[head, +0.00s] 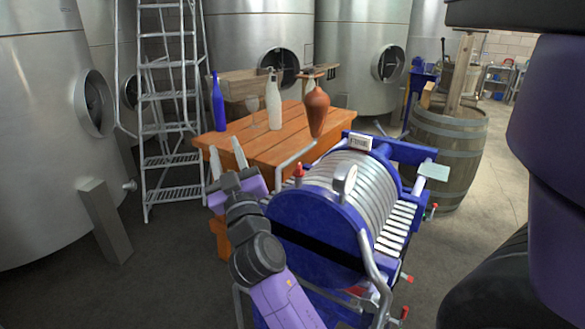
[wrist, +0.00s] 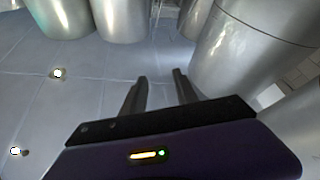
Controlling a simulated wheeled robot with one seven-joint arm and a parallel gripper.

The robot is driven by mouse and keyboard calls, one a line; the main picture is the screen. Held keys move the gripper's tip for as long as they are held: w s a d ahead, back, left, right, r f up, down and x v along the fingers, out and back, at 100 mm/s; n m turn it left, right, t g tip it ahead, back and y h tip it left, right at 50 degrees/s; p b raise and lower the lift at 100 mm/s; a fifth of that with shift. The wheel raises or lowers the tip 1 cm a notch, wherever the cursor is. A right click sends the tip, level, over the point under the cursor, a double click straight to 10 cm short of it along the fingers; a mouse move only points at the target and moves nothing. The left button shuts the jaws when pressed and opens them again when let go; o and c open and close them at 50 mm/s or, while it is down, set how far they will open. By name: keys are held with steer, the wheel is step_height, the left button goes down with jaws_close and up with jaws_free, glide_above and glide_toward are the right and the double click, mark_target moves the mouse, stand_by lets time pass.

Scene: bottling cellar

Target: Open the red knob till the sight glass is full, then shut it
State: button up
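A red knob (head: 298,171) stands upright on the top left of the blue plate filter press (head: 310,227) in the head view. Small red-tipped taps (head: 406,278) stick out along the press's right side. I cannot make out the sight glass for certain; a rounded silver fitting (head: 344,180) stands on the front of the press. My gripper (head: 226,157) is left of the red knob, apart from it, with fingers pointing up and away. In the wrist view my gripper (wrist: 159,76) is open and empty, facing floor and tanks; neither knob nor press shows there.
An orange table (head: 258,152) behind the press holds a blue bottle (head: 218,107), a pale bottle (head: 273,103) and a glass. A ladder (head: 165,110), steel tanks (head: 262,35) and a barrel (head: 447,150) stand around. Floor at left is clear.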

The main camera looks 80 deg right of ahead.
mark_target(298, 170)
steer(key=s+d+f+m+g, duration=0.2)
steer(key=s+f+m+g, duration=0.1)
steer(key=s+g, duration=0.1)
steer(key=s+d+f+m+g, duration=0.3)
steer(key=s, duration=0.2)
steer(key=s+d+f+m+g, duration=0.2)
steer(key=s+f+m+g, duration=0.1)
steer(key=s+m+g, duration=0.1)
steer(key=shift+s+d+f+g, duration=0.2)
steer(key=shift+s+f+g, duration=0.1)
steer(key=shift+s, duration=0.1)
steer(key=d, duration=0.2)
steer(key=w+d+p, duration=0.1)
steer(key=d, duration=0.2)
steer(key=d+p, duration=0.1)
steer(key=d, duration=0.1)
steer(key=shift+w+d+r, duration=0.1)
steer(key=shift+w+d, duration=0.05)
steer(key=shift+d, duration=0.1)
jaws_close()
